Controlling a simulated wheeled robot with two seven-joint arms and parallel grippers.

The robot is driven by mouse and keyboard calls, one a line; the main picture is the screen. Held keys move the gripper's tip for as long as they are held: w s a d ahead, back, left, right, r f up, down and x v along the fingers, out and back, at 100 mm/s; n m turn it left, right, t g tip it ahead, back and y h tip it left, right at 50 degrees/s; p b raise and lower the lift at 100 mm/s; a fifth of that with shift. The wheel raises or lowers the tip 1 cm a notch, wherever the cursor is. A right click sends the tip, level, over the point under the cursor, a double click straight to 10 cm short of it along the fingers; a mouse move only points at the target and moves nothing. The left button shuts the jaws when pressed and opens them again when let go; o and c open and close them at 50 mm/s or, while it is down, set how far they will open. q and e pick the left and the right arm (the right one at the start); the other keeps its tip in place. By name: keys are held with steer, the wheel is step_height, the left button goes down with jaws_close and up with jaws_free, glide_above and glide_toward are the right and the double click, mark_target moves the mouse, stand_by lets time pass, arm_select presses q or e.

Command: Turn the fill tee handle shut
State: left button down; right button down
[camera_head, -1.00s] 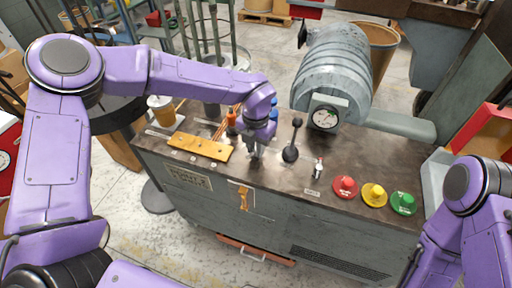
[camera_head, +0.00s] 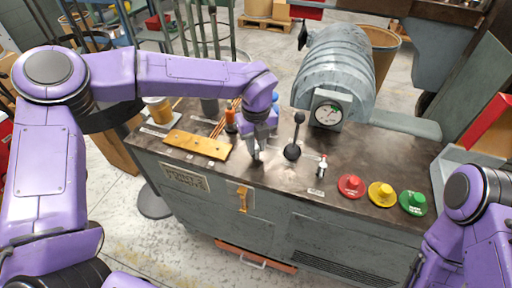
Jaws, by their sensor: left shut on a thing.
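My left gripper (camera_head: 257,154) points down at the top of the grey cabinet (camera_head: 227,171), just left of a black ball-ended lever (camera_head: 293,150). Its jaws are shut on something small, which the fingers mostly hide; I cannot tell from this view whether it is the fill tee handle. A small metal fitting with a red top (camera_head: 322,166) stands upright on the cabinet, right of the lever and apart from the gripper. My right arm shows at the lower right, but its gripper is out of view.
Red (camera_head: 351,186), yellow (camera_head: 381,194) and green (camera_head: 413,203) buttons line the right front. A ribbed grey drum with a dial gauge (camera_head: 328,114) stands behind.

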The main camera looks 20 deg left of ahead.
mark_target(256, 147)
arm_select(q)
steer(key=shift+n+b, duration=1.15)
steer(key=shift+n, duration=0.75)
steer(key=shift+r, duration=0.1)
steer(key=c, duration=1)
jaws_free()
steer(key=shift+d, duration=0.1)
step_height(256, 147, up, 10)
steer(key=shift+r, duration=0.25)
